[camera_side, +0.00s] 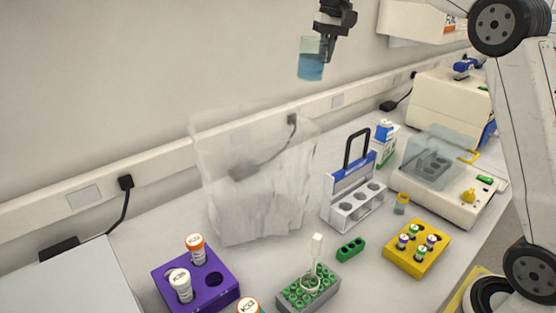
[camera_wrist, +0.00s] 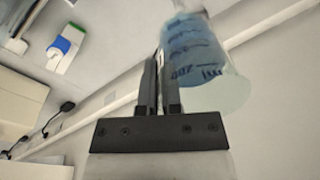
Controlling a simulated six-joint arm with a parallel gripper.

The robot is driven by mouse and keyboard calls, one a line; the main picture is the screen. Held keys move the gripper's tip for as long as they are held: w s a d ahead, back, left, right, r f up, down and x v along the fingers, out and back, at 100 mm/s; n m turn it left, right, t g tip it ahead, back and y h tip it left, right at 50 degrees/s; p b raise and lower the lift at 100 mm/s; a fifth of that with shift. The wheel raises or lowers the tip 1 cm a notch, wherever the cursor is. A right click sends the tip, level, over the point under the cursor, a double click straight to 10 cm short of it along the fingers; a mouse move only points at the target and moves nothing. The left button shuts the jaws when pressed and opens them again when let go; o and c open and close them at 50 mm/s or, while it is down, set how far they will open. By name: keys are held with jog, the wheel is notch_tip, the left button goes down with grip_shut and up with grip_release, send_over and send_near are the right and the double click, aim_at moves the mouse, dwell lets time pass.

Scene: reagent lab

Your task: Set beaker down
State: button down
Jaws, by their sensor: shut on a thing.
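The beaker (camera_side: 311,66) is clear glass with blue liquid in its lower part. In the side view it hangs high above the bench, in front of the back wall, close to upright. My gripper (camera_side: 328,42) is shut on the beaker's right side and holds it up. In the wrist view the beaker (camera_wrist: 200,65) shows its blue liquid and printed marks, just right of the fingers of my gripper (camera_wrist: 161,75). The fingers are close together, and the exact contact with the glass is hard to see.
A cream machine (camera_side: 440,195) stands right. Some bare bench (camera_side: 150,235) lies left of the bag.

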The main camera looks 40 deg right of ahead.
jog(key=shift+w+d+m, duration=1.2)
jog(key=shift+d+m, duration=0.2)
jog(key=shift+d, duration=0.85)
jog(key=shift+g+h, duration=0.3)
jog(key=shift+h, duration=0.2)
notch_tip(320, 180, down, 35)
jog(key=shift+f, duration=0.2)
jog(key=shift+f, duration=0.1)
jog(key=c, duration=1.2)
grip_release()
jog(key=shift+f, duration=0.1)
jog(key=o, duration=0.4)
notch_tip(320, 180, up, 12)
jog(key=shift+s+d+r, duration=0.15)
jog(key=shift+r, duration=0.05)
